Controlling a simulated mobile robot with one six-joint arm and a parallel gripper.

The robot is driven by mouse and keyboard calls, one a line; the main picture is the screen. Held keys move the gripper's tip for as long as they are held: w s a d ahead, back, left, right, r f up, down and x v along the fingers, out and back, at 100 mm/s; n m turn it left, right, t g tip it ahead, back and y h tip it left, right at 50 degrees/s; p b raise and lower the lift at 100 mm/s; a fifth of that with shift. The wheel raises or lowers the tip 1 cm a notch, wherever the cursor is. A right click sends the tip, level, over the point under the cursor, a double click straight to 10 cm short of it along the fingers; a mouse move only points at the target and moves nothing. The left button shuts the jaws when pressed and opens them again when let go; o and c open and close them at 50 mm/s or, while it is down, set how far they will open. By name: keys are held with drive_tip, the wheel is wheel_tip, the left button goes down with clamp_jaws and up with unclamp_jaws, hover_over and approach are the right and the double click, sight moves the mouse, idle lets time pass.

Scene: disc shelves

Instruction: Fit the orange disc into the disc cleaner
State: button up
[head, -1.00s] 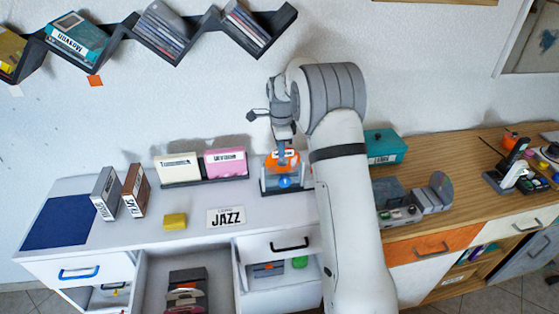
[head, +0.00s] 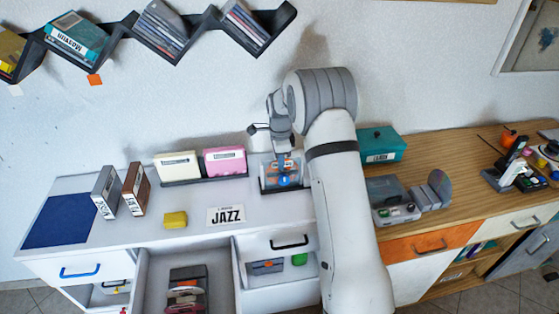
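The disc cleaner (head: 266,184) is a dark stand with a blue round part (head: 284,181) at its front. It stands on the white desk just left of my arm. The orange disc (head: 291,165) is upright and low at the cleaner, with only small orange parts showing around a pale label and behind the cleaner's front. My gripper (head: 284,158) points down from above and is at the top of the disc, appearing shut on it. The fingertips are small, and whether the disc is fully seated cannot be told.
Cream and pink cases (head: 224,161) stand in a dark rack close left of the cleaner. A teal box (head: 381,145) stands right of my arm.

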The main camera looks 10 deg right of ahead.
drive_tip(key=shift+o, duration=0.6)
drive_tip(key=shift+s, duration=0.1)
drive_tip(key=shift+r, duration=0.15)
wheel_tip(320, 180, up, 12)
drive_tip(key=b, duration=0.2)
drive_tip(key=s+r+n+t, duration=0.1)
drive_tip(key=s+r+n, duration=0.3)
drive_tip(key=s, duration=0.4)
drive_tip(key=s+r+n, duration=0.4)
drive_tip(key=s+r, duration=0.1)
drive_tip(key=s, duration=0.3)
drive_tip(key=s+f+n+t, duration=0.2)
drive_tip(key=s+n, duration=0.8)
drive_tip(key=s, duration=1.2)
wheel_tip(320, 180, down, 2)
drive_tip(key=shift+s+d, duration=0.2)
drive_tip(key=shift+d, duration=0.05)
